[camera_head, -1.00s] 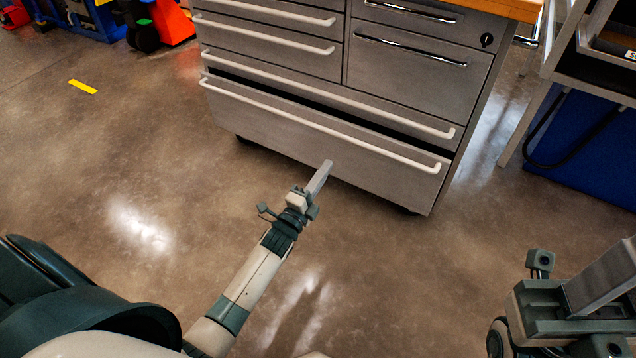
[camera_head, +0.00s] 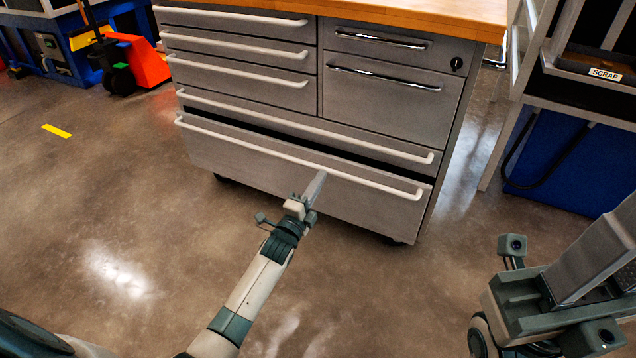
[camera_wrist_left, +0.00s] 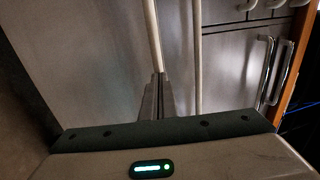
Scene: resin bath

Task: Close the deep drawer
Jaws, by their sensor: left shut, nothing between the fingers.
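The deep drawer (camera_head: 270,172) is the bottom one of the grey cabinet, with a long white handle (camera_head: 300,160). It stands slightly open, with a dark gap above its front edge. My left gripper (camera_head: 320,176) is shut and empty, its fingertips at the drawer's front just below the handle, right of the middle. In the left wrist view the shut fingers (camera_wrist_left: 158,95) point at the drawer front, close to its handle (camera_wrist_left: 152,35); whether they touch cannot be told. My right gripper (camera_head: 610,250) is at the lower right, partly cut off, and its jaws cannot be made out.
The cabinet has a wooden top (camera_head: 430,12) and other drawers that look shut. A blue bin (camera_head: 560,165) stands under a rack marked SCRAP at the right. An orange pallet truck (camera_head: 145,62) is at the back left. The floor in front is clear.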

